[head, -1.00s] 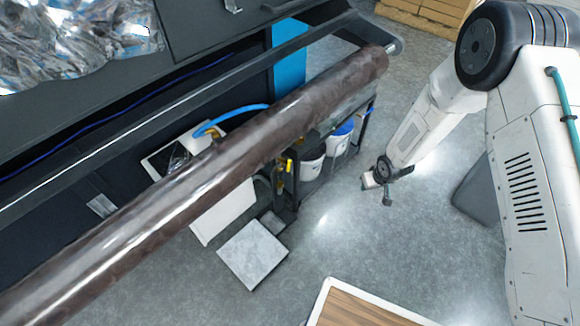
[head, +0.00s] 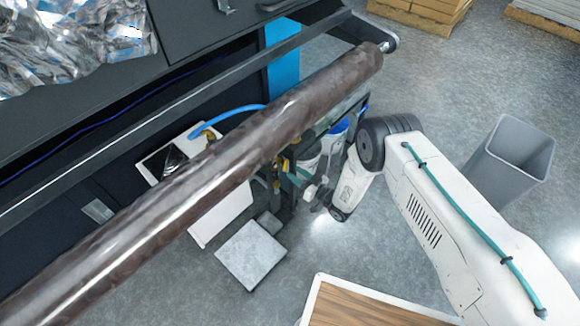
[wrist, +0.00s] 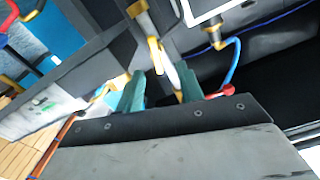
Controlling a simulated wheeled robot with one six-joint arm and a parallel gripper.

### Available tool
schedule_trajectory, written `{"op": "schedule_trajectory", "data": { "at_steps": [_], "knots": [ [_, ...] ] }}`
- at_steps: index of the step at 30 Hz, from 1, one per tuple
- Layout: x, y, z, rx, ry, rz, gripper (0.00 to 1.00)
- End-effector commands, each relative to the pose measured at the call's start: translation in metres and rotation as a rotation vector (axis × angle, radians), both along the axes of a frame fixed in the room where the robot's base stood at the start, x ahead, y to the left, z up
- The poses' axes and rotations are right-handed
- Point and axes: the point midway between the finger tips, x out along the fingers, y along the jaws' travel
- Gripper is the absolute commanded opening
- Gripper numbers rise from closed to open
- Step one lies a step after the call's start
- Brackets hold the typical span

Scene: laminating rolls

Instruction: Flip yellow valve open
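A yellow valve handle (wrist: 156,57) shows in the wrist view, just past my fingertips and roughly between them, next to brass-coloured pipework (wrist: 140,10). In the head view a small yellow part (head: 284,165) shows below the dark roll, among the fittings at the machine's side. My gripper (wrist: 160,88) has two teal fingers standing apart, with a gap between them. I cannot tell whether either finger touches the handle. In the head view my gripper (head: 308,192) is small, low beside the fittings and partly lost against them.
A long dark brown roll (head: 215,165) crosses above the fittings. A blue hose (head: 225,116) with a brass end lies behind it. Buckets (head: 335,135) stand close to my wrist. A grey block (head: 250,255) lies on the floor, and a grey bin (head: 510,160) stands at right.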

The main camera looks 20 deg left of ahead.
Motion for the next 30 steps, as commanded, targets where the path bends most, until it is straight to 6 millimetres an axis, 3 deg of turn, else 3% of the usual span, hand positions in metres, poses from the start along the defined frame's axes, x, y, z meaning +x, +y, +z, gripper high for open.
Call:
{"op": "schedule_trajectory", "data": {
  "at_steps": [12,23,27,30],
  "knots": [
    [0.025,0.053,-0.001,-0.003,0.0,-0.004,0.37],
    [0.028,0.058,-0.001,-0.003,0.001,-0.006,0.37],
    [0.028,0.058,-0.001,-0.003,0.001,-0.006,0.01],
    [0.027,0.059,-0.001,-0.004,0.002,-0.005,0.0]
  ]
}}
